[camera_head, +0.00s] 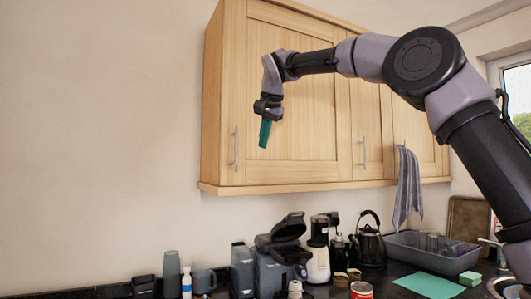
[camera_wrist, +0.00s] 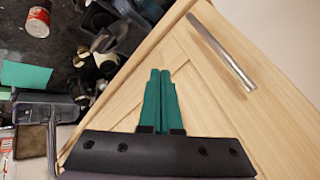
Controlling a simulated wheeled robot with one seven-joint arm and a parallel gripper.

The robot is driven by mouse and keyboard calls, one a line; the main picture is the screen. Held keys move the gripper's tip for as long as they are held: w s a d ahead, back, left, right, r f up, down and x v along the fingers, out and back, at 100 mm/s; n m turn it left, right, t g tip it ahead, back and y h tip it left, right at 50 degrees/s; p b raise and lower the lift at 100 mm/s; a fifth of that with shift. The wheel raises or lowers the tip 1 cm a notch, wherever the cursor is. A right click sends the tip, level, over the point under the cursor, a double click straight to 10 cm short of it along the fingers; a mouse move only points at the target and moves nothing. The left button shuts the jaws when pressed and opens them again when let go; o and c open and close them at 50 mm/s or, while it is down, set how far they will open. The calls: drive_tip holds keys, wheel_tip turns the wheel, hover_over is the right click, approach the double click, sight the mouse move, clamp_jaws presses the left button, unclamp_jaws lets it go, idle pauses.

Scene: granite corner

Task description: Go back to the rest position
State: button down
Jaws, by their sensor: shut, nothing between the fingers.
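My gripper (camera_head: 265,133) has teal fingers that point down in front of the wooden wall cabinet (camera_head: 300,110). In the wrist view the two teal fingers (camera_wrist: 160,85) lie side by side, shut with nothing between them. The cabinet door fills much of the wrist view, with its metal handle (camera_wrist: 222,45) to the right of the fingers. My arm reaches in from the right side of the head view, above the counter.
Below are a coffee machine (camera_head: 275,262), a black kettle (camera_head: 370,243), a grey dish tub (camera_head: 430,253) and a red can (camera_head: 361,290) on the dark counter. A grey towel (camera_head: 407,187) hangs from the cabinet. The wall at left is bare, with free room before it.

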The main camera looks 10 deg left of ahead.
drive_tip(key=s+d+f, duration=0.1)
drive_tip(key=s+d, duration=0.2)
drive_tip(key=d, duration=0.6)
drive_tip(key=s+d+f+h, duration=0.1)
drive_tip(key=s+d, duration=0.3)
drive_tip(key=d, duration=0.4)
drive_tip(key=s+d+f, duration=0.1)
drive_tip(key=s+d, duration=0.2)
drive_tip(key=d, duration=0.6)
drive_tip(key=s+d+f, duration=1.6)
drive_tip(key=s, duration=0.1)
drive_tip(key=shift+m+t, duration=0.4)
drive_tip(key=shift+f, duration=0.1)
